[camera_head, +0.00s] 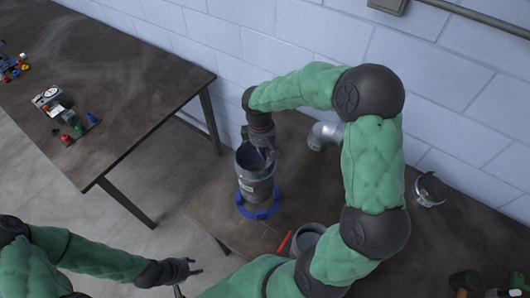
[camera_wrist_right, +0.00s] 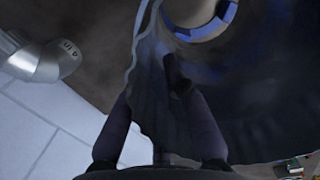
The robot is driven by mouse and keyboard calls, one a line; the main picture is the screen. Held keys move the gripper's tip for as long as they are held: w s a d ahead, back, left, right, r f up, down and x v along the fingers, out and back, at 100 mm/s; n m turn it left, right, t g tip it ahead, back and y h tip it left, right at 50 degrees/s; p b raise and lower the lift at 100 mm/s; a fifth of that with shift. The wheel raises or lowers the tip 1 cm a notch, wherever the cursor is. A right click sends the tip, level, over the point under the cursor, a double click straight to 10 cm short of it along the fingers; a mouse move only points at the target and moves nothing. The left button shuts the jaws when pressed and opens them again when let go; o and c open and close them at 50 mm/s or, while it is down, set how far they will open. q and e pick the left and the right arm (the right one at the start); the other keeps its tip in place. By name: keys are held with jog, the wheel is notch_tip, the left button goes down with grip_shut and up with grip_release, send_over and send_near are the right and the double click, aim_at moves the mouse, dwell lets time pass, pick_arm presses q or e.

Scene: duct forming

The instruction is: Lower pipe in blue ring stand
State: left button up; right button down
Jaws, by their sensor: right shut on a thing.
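The grey metal pipe (camera_head: 256,185) is upright, its lower end within the blue ring stand (camera_head: 262,212) on the brown table. I cannot tell whether it rests on the table. My right gripper (camera_head: 262,146) is shut on the pipe's upper rim. In the right wrist view, the gripper (camera_wrist_right: 172,90) straddles the pipe wall (camera_wrist_right: 150,75), with one finger inside. Part of the blue ring (camera_wrist_right: 222,14) shows through the pipe's far opening. My left gripper (camera_head: 194,267) is open and empty, low at the left, away from the pipe.
A silver elbow duct (camera_head: 325,134) stands behind the pipe, near the wall. A grey round piece (camera_head: 307,238) and a red strip (camera_head: 284,242) are in front, to the right. A small metal can (camera_head: 431,190) stands further right. A second table (camera_head: 120,90) holds small coloured parts.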

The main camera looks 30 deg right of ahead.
jog(key=shift+s+d+f+b, duration=0.15)
jog(key=shift+f+b, duration=0.15)
jog(key=shift+f, duration=0.15)
notch_tip(320, 180, down, 9)
jog(key=b, duration=0.6)
jog(key=shift+r, duration=0.2)
dwell(0.4)
jog(key=c, duration=1.2)
grip_release()
jog(key=shift+o, duration=0.2)
jog(key=r, duration=0.4)
jog(key=w+r, duration=0.1)
jog(key=r, duration=0.3)
jog(key=a+r, duration=0.1)
jog(key=r, duration=0.3)
jog(key=shift+w, duration=0.2)
jog(key=shift+f, duration=0.1)
